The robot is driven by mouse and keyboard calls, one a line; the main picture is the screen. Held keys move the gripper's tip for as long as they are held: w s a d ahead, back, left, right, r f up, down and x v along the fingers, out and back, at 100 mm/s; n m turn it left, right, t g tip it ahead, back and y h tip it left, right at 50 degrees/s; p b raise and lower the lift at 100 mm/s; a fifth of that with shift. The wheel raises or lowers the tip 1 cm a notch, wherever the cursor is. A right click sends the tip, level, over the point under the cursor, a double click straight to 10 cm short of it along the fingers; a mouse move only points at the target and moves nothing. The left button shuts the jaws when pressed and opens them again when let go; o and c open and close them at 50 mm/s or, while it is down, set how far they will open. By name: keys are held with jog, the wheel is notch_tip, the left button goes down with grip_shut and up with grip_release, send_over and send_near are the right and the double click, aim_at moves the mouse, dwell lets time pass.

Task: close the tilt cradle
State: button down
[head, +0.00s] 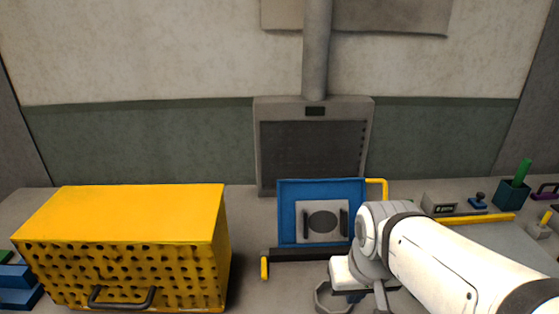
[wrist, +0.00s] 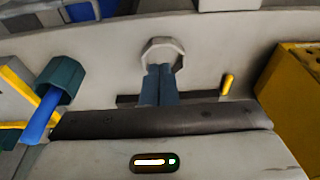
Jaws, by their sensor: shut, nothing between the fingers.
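The tilt cradle (head: 287,215) stands at the middle of the bench in the head view. Its blue panel is raised, nearly upright, and carries a light grey plate with a dark oval. A dark base bar (head: 300,254) runs along its foot, with a yellow tab (head: 264,268) at the left end. My gripper (head: 355,298) is low in front of the cradle's right side, mostly hidden by my arm. In the wrist view my gripper (wrist: 160,68) has its blue-grey fingers together and empty. A grey ring (wrist: 178,45) shows just beyond the fingertips.
A yellow perforated box (head: 120,215) with a dark handle fills the left of the bench. A grey panelled unit with a duct (head: 314,150) stands behind the cradle. A teal cup (head: 511,193) and small items stand at right. Bare bench lies between box and cradle.

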jog(key=t+b, duration=0.5)
jog(key=b, duration=0.1)
send_near(286, 181)
jog(key=x, duration=0.5)
jog(key=shift+w+f, duration=0.1)
jog(key=shift+f, duration=0.3)
jog(key=shift+w+f, duration=0.25)
jog(key=shift+w, duration=0.15)
